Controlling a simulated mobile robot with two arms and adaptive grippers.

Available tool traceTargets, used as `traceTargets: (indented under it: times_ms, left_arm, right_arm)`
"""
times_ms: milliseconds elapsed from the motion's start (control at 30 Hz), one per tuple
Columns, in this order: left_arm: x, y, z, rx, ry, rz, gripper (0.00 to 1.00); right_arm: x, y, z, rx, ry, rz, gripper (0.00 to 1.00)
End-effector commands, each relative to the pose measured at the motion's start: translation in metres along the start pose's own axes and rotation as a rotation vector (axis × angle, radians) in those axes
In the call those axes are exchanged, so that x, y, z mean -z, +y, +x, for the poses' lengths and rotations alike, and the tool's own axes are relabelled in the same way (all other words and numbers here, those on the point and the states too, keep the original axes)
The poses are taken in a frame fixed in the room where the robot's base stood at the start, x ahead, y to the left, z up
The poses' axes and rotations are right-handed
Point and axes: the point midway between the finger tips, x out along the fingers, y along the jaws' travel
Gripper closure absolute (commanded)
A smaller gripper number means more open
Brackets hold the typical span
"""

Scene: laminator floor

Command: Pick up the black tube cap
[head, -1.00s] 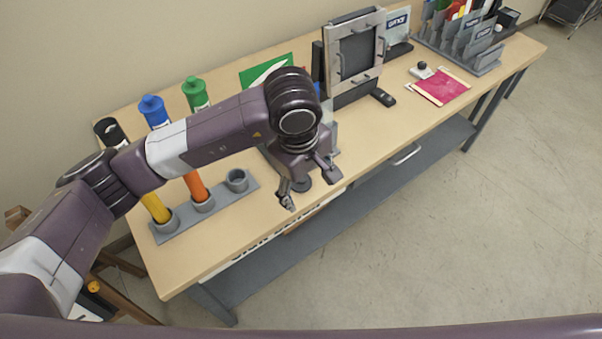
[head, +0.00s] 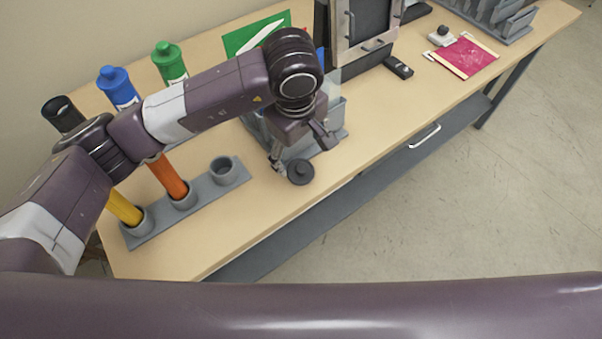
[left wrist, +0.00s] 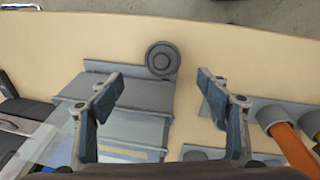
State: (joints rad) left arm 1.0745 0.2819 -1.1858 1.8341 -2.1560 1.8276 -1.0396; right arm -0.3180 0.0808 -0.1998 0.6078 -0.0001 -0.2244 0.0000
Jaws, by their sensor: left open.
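The black tube cap (head: 300,172) is a dark round disc with a small knob, lying on the wooden table near its front edge. It also shows in the left wrist view (left wrist: 163,60), beside the corner of a grey tray and ahead of the fingers. My left gripper (head: 298,160) is above the table, just behind the cap in the head view. In the left wrist view my left gripper (left wrist: 156,85) is open, with its two fingers apart and nothing between them gripped. My right gripper is not in view.
A grey tray (head: 335,130) is close behind the cap.

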Motion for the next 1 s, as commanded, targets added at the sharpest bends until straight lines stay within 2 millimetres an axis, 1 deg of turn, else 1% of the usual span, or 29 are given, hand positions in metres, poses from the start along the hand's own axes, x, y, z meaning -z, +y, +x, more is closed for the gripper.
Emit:
traceTargets:
  times_ms: [33,67,200,300,367,533,600,700,800,967,1000]
  left_arm:
    - [-0.001,-0.001,0.007,0.0,0.0,0.0,0.3]
    - [-0.001,-0.001,0.009,0.0,-0.001,-0.001,0.3]
    - [-0.001,-0.001,0.02,0.003,-0.002,-0.002,0.3]
    - [-0.001,-0.002,0.031,0.003,-0.002,-0.001,0.3]
    - [-0.002,-0.003,0.036,0.004,-0.003,-0.001,0.3]
    - [-0.003,-0.005,0.058,0.006,-0.003,-0.002,0.3]
    - [-0.003,-0.005,0.069,0.003,-0.003,-0.002,0.3]
    - [-0.003,-0.004,0.079,0.001,-0.002,-0.001,0.3]
    - [-0.002,-0.004,0.083,0.0,-0.001,0.0,0.3]
    - [-0.002,-0.004,0.084,-0.001,0.0,0.0,0.3]
    - [-0.002,-0.004,0.084,-0.001,0.0,0.0,0.33]
  right_arm:
    - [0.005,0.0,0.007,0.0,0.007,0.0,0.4]
    - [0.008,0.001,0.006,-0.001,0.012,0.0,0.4]
    - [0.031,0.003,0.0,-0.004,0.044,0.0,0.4]
    - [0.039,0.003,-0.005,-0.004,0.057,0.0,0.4]
    - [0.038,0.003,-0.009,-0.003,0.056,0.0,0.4]
    - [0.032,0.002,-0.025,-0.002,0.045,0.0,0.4]
    - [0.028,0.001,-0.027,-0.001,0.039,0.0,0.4]
    - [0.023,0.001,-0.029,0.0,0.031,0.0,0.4]
    - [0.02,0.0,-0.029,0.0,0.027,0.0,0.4]
    - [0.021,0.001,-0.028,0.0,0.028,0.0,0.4]
    - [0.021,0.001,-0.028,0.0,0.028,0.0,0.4]
